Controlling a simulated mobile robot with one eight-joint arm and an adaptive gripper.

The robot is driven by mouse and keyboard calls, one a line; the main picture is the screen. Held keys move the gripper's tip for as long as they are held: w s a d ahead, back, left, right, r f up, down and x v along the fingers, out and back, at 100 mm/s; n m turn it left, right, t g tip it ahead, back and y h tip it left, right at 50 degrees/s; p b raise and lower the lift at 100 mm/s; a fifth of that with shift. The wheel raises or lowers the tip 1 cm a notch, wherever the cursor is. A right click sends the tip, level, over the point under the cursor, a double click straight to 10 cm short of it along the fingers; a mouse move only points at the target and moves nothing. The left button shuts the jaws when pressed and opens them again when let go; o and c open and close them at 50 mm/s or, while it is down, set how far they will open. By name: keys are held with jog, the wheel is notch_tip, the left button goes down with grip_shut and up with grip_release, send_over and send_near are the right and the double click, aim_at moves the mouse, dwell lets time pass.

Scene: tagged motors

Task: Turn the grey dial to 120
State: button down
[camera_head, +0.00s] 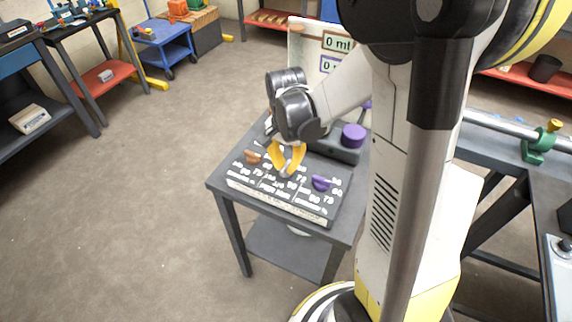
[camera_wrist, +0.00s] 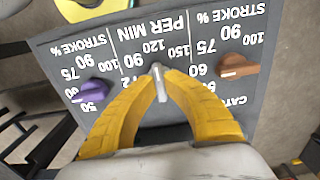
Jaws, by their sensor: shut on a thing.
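The grey dial (camera_wrist: 160,84) is the middle one on a dark sloped panel (camera_head: 240,180) with white lettering. My gripper (camera_wrist: 158,78) has its two yellow fingers closed on the dial from both sides. In the wrist view the panel is upside down. The dial's pale pointer faces the "120" mark, close to straight on, with "90" on the left and "150" on the right. Part of the dial's base and its lower marks are hidden by the fingers. In the head view my gripper (camera_head: 287,160) covers most of the dial.
A purple dial (camera_head: 321,183) and an orange-brown dial (camera_head: 252,157) flank the grey one. A dark box with a purple knob (camera_head: 353,135) stands behind the panel. The grey table (camera_head: 222,192) has little bare room. A board with "0 ml" labels (camera_head: 337,43) stands behind.

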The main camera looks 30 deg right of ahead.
aim_at(286, 166)
dwell(0.3)
jog(key=c, duration=1.5)
grip_release()
notch_tip(286, 166, up, 12)
jog(key=shift+r, duration=0.1)
jog(key=s+a+n+t, duration=0.2)
jog(key=s+a+n, duration=0.1)
jog(key=s+a+r+n+t, duration=0.1)
jog(key=s+a+n+t, duration=0.1)
jog(key=s+a+n, duration=0.1)
jog(key=s+a+r+n+t, duration=0.1)
jog(key=s+a+n+t, duration=0.2)
jog(key=s+n, duration=0.1)
jog(key=shift+a+r+n, duration=0.15)
jog(key=shift+r+n, duration=0.1)
jog(key=shift+n, duration=0.35)
